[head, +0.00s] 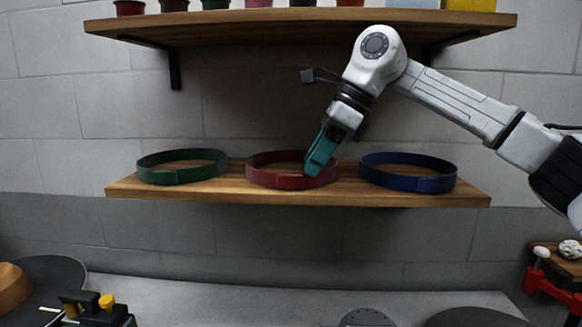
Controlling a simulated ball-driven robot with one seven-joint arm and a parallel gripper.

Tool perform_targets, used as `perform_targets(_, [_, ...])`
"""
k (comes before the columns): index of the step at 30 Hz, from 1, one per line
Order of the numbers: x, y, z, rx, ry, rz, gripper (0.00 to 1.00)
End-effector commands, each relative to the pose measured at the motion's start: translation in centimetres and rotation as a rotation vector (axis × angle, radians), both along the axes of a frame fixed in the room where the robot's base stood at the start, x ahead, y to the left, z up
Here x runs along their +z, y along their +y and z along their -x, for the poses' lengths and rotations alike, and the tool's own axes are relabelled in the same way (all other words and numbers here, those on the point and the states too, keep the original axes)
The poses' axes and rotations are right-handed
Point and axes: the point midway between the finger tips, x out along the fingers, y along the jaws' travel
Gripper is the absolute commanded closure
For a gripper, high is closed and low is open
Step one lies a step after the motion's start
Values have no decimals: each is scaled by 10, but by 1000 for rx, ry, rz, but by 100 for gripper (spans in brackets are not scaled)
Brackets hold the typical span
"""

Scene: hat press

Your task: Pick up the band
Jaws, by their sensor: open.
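Three bands lie in a row on the lower wooden shelf: a green band (183,176) at the left, a red band (275,179) in the middle and a blue band (408,182) at the right. My gripper (315,170) reaches down from the upper right to the right side of the red band. Its teal fingers are open and overlap the band's rim in the picture. I cannot tell whether they touch the rim or straddle it. The fingers hide a small part of the red band.
The lower shelf (330,196) has a little bare wood between the bands. An upper shelf (280,18) with several small pots and boxes hangs above my gripper. A grey surface (220,300) with a yellow and black device (95,308) lies below. A red clamp (545,280) is at the lower right.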

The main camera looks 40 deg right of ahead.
Motion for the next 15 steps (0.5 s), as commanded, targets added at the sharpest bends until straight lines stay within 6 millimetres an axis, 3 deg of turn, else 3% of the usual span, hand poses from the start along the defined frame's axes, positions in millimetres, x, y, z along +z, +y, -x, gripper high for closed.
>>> perform_targets(9, [2,22,-22,2,-1,1,51])
perform_targets(15, [-23,31,-31,2,1,-1,51])
